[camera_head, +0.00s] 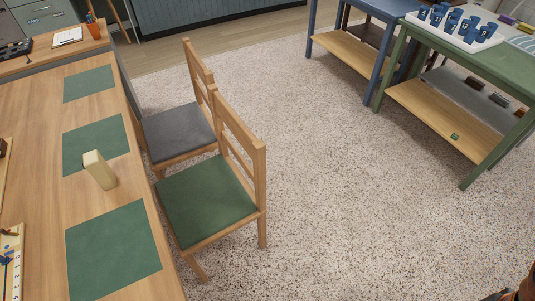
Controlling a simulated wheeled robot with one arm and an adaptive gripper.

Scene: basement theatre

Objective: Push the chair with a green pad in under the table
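The chair with a green pad (206,201) stands upright on the speckled floor at the right side of the long wooden table (28,205). Its seat faces left toward the table and its slatted backrest (242,137) is on the right, away from the table. Nearly the whole pad shows, and its front edge lies close to the table edge. I cannot tell whether the front edge is slightly beneath the tabletop. My gripper is not recognisable in view.
A chair with a grey pad (178,131) stands just behind the green one. Green mats (112,250) and an upright pale block (99,170) are on the table. Speckled floor (330,200) lies open to the right, up to a green workbench (480,75) and a blue one (385,8).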

